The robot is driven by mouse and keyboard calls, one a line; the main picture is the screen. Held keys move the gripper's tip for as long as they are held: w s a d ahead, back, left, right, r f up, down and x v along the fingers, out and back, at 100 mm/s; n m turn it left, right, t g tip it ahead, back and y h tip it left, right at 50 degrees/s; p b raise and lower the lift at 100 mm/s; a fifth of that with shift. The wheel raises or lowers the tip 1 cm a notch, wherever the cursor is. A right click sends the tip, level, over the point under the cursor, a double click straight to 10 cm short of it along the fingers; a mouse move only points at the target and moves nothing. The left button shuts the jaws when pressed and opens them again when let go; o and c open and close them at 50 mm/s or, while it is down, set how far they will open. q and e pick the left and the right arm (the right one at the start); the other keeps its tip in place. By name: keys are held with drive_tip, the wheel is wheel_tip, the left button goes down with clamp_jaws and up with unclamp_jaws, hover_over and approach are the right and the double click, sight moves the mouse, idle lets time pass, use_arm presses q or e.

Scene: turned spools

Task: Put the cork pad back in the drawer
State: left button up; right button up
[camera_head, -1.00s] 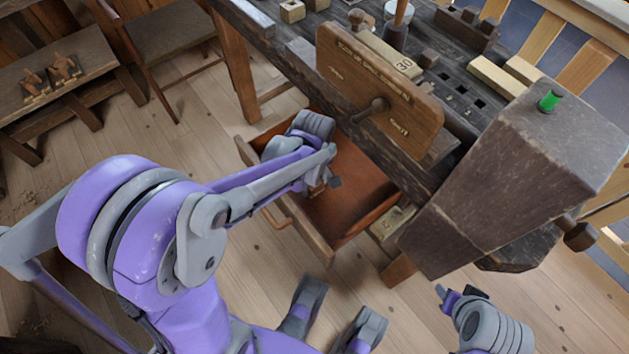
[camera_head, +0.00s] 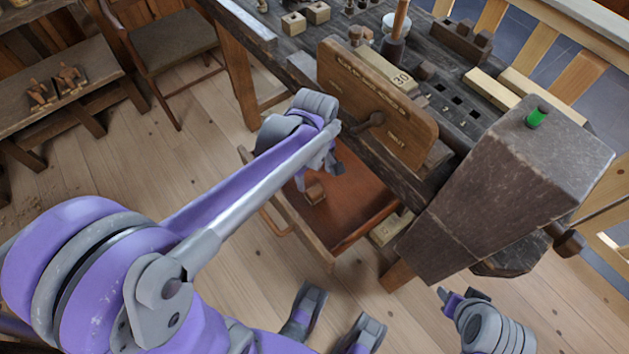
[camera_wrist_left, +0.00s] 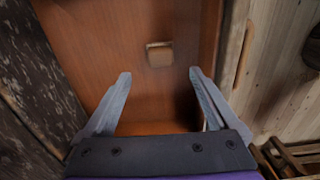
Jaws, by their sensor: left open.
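The cork pad (camera_head: 314,192), a small light-brown block, lies inside the open drawer (camera_head: 352,235) under the workbench. In the left wrist view the pad (camera_wrist_left: 159,54) rests on the reddish-brown drawer floor, beyond the fingertips and clear of both. My left gripper (camera_head: 320,174) is over the drawer, its fingers apart and empty; the wrist view shows the same open fingers (camera_wrist_left: 159,75) with only drawer floor between them. My right gripper (camera_head: 463,297) is low at the lower right, away from the drawer; its opening is unclear.
The workbench (camera_head: 446,118) carries wooden blocks and tools above the drawer. An upright wooden board (camera_head: 375,100) and a bulky dark vise block (camera_head: 500,165) stand close to the drawer. A chair (camera_head: 170,45) stands at upper left; the floor left of the drawer is clear.

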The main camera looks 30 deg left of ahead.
use_arm(q)
drive_tip(key=s+d+m+t, duration=0.1)
drive_tip(key=s+m, duration=0.2)
drive_tip(key=m, duration=0.1)
drive_tip(key=s+d+r+m+t, duration=0.1)
drive_tip(key=s+m+t, duration=0.1)
drive_tip(key=s+m, duration=0.2)
drive_tip(key=s+d+r+m+t, duration=0.1)
drive_tip(key=s+m, duration=0.3)
drive_tip(key=shift+r, duration=0.1)
drive_tip(key=shift+s+d+f+m+t, duration=0.2)
drive_tip(key=shift+s+m+t, duration=0.2)
drive_tip(key=shift+m, duration=0.4)
